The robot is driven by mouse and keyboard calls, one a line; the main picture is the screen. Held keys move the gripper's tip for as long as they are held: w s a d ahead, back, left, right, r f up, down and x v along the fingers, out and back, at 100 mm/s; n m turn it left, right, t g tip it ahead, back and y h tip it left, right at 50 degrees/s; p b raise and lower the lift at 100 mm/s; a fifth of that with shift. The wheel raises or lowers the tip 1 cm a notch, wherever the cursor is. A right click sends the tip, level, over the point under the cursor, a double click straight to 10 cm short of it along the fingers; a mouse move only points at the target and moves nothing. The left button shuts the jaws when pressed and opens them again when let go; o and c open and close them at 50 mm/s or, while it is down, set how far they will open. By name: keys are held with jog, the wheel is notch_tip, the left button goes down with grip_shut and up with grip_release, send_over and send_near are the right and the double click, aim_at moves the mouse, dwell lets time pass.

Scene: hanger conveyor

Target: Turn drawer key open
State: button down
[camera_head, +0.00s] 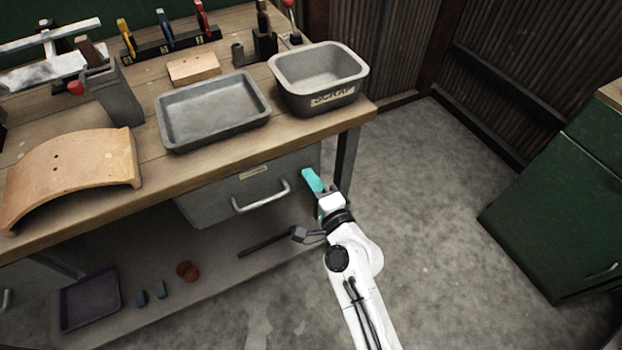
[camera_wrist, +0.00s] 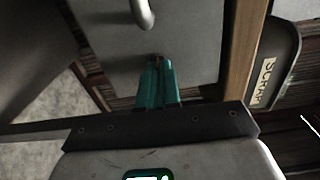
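The grey drawer (camera_head: 220,203) under the workbench has a curved metal handle (camera_head: 262,199) and a small label. Its front looks closed. My gripper (camera_head: 312,180) with teal fingers is at the right end of the drawer front, to the right of the handle. In the wrist view, the drawer front (camera_wrist: 195,45) fills the middle, with the handle (camera_wrist: 143,12) above the fingers. My gripper's fingertips (camera_wrist: 159,62) are close together on a small brownish thing, which looks like the key (camera_wrist: 158,58). The key is mostly hidden by the fingers, and its turn angle cannot be told.
The grey SCRAP bin (camera_head: 318,82) and a grey tray (camera_head: 213,112) stand on the workbench (camera_head: 150,172) above. A bench leg (camera_head: 347,155) is just beside my gripper. A lower shelf (camera_head: 215,265) holds a purple tray (camera_head: 90,300). Open floor lies to the right.

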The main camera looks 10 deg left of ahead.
jog(key=shift+d+f, duration=0.1)
jog(key=c, duration=1.4)
grip_release()
jog(key=shift+o, duration=0.2)
jog(key=b+v, duration=0.1)
jog(key=v, duration=0.9)
jog(key=shift+s+d, duration=0.25)
jog(key=shift+s, duration=0.05)
jog(key=s+d+f+n+g+h+p, duration=0.1)
jog(key=s+d+n+g+h, duration=0.4)
jog(key=s+d, duration=0.8)
jog(key=s+d+f+n+g+h+p, duration=0.2)
jog(key=s+d+n+g+h, duration=0.3)
jog(key=s+d+g, duration=0.4)
jog(key=s+d+n+p, duration=0.1)
jog(key=s+d, duration=0.3)
jog(key=shift+d+p, duration=0.25)
jog(key=shift+p, duration=0.05)
